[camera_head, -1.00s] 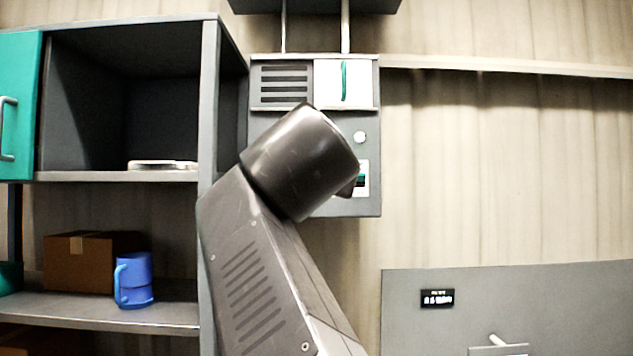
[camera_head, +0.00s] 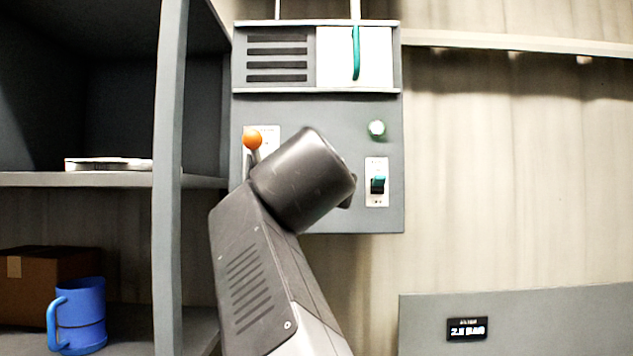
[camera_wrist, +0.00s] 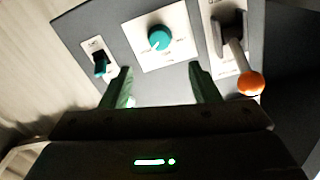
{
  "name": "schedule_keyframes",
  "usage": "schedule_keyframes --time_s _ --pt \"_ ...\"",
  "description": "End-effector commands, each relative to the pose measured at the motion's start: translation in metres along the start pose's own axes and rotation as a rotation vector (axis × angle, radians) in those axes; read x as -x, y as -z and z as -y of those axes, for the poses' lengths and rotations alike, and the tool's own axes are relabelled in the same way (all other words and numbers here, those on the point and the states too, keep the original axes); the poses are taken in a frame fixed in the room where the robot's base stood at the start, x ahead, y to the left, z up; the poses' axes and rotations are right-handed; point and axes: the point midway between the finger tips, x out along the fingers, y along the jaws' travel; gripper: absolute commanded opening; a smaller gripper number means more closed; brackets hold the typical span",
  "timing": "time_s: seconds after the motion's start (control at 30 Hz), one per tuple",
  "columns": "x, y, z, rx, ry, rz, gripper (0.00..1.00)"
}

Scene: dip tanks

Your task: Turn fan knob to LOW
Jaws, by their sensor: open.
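The fan knob is the round teal knob (camera_wrist: 159,38) on a white plate, in the wrist view at upper middle. A pale mark shows on its face; the plate's lettering is too small to read. My gripper (camera_wrist: 160,82) is open and empty, its two green fingers pointing towards the plate, with the knob beyond and between them, apart from both. In the head view my arm hides the knob. The grey control panel (camera_head: 330,110) hangs on the wall there.
An orange-ball lever (camera_head: 253,140) sits left on the panel; it also shows in the wrist view (camera_wrist: 250,84), near the right finger. A teal rocker switch (camera_head: 378,184) and a green-lit button (camera_head: 377,128) sit right. A shelf with a blue mug (camera_head: 80,315) stands left.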

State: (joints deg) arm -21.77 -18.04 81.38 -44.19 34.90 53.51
Motion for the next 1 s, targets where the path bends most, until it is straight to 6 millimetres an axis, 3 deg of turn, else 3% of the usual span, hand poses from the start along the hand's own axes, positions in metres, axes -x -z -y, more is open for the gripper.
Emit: schedule_keyframes --time_s 0.23,0.5,0.97,1.0 --pt "-0.056 0.002 0.0 0.001 -0.006 0.005 0.55" --pt "-0.095 0.001 0.0 0.001 -0.002 0.003 0.55" --pt "-0.107 -0.001 0.0 0.0 0.0 0.001 0.55" --pt "-0.107 -0.001 0.0 0.0 0.0 0.001 0.5"
